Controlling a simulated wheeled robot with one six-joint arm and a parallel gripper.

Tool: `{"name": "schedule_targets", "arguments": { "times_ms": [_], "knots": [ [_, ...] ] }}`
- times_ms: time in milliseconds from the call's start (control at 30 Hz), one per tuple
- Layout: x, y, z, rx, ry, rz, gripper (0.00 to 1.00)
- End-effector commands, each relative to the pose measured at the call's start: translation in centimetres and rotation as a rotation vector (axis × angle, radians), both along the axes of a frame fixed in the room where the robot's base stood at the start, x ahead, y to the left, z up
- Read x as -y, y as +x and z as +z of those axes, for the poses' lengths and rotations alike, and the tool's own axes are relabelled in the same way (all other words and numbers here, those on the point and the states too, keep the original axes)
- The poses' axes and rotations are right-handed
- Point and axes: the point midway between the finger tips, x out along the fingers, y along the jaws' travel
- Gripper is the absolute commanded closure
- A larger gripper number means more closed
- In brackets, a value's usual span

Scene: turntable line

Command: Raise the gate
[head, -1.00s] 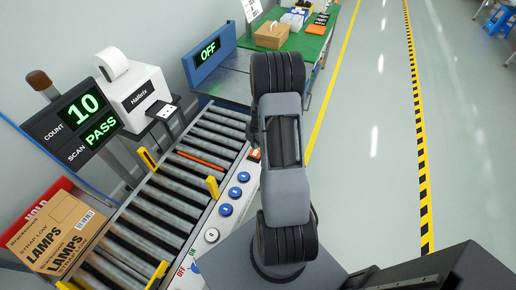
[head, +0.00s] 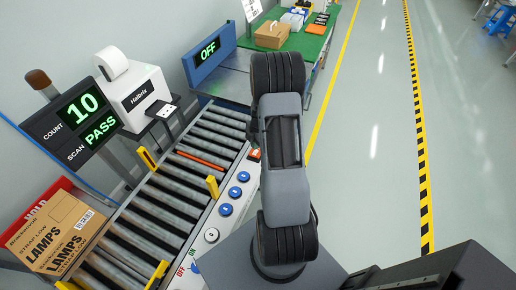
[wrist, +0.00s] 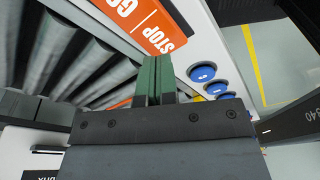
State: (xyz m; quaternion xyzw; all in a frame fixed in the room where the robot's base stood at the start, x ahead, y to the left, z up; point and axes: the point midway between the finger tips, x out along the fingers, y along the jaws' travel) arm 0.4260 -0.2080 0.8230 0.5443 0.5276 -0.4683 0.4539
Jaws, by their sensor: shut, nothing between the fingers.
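An orange bar (head: 201,160), which looks like the gate, lies low across the rollers toward the far end of the conveyor in the head view. Part of an orange strip also shows among the rollers in the wrist view (wrist: 121,103). An orange STOP/GO label (wrist: 150,22) is on the conveyor's white side rail. My gripper (wrist: 157,64) is shut and empty, its green-padded fingers together in front of the label and beside the blue buttons (wrist: 202,73). Any lever at the label is hidden. In the head view my arm hides most of the gripper.
Yellow posts (head: 212,187) stand along the conveyor edges. A LAMPS carton (head: 58,232) is at the near left. The count display (head: 84,112) reads 10 and PASS. A label printer (head: 136,92) stands behind the rollers, and an OFF sign (head: 208,49) is farther back.

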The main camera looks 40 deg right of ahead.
Motion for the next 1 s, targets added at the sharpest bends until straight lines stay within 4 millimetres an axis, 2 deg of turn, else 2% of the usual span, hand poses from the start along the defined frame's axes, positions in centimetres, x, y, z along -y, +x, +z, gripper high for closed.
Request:
{"name": "schedule_targets", "arguments": {
  "times_ms": [1000],
  "knots": [
    [0.0,0.0,-1.6,0.0,0.0,0.0,1.0]
  ]
}}
